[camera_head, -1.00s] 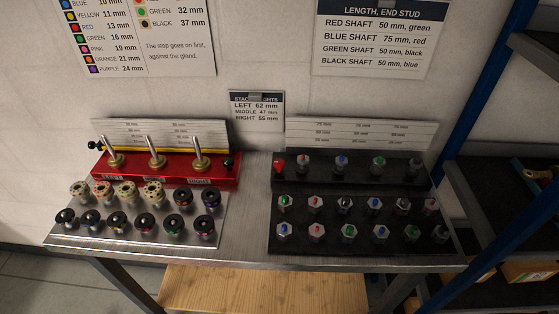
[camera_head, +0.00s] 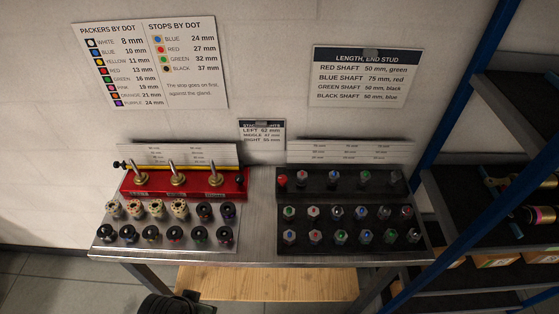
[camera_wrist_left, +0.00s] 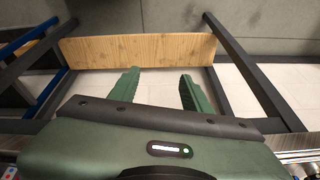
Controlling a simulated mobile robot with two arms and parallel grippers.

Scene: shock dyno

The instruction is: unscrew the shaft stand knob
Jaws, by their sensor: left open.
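The red shaft stand (camera_head: 184,187) sits at the back left of the metal table, with three upright metal shafts on brass-coloured bases. Another dark knob (camera_head: 240,181) shows at the stand's right end. I cannot tell which knob is the named one. My left gripper (camera_wrist_left: 158,80) shows in the left wrist view, its green fingers apart and empty, with the wooden lower shelf beyond them. It is well away from the stand. My right gripper is not in view.
A tray of several dotted rings and black parts (camera_head: 152,234) lies before the stand. A black rack (camera_head: 352,215) with several studs and a red-topped piece (camera_head: 282,180) fills the right. A blue-framed shelf (camera_head: 460,120) stands at the right. The wooden lower shelf (camera_head: 270,282) is bare.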

